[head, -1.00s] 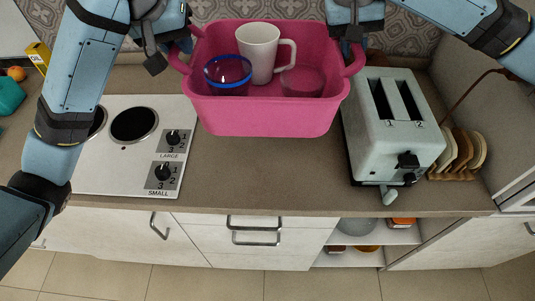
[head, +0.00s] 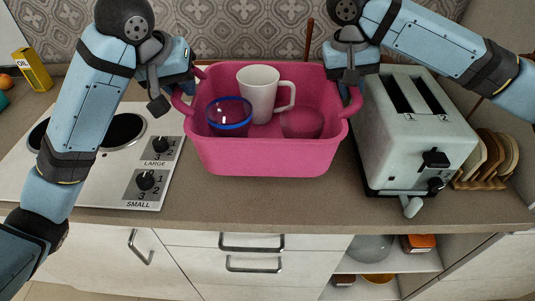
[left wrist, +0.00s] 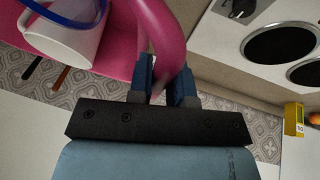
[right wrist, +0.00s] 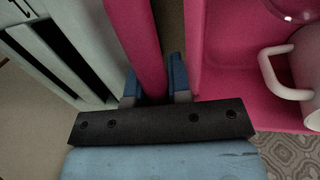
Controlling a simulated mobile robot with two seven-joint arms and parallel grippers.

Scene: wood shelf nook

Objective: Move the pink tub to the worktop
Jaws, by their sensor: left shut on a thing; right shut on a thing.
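The pink tub (head: 265,158) is upright over the worktop (head: 270,205), between the hob and the toaster. It holds a white mug (head: 258,92), a blue-rimmed glass bowl (head: 229,115) and a pinkish see-through bowl (head: 302,124). My left gripper (head: 180,88) is shut on the tub's left handle, which runs between its fingers in the left wrist view (left wrist: 166,82). My right gripper (head: 350,82) is shut on the right handle, also seen in the right wrist view (right wrist: 154,85). The tub's underside is hidden, so I cannot tell whether it touches the worktop.
The hob (head: 105,180) lies close on the left. The pale toaster (head: 415,140) stands close on the right, with a toast rack (head: 490,155) beyond it. A yellow box (head: 30,68) is at the far left. The tiled wall (head: 240,30) is behind. Bare worktop lies in front of the tub.

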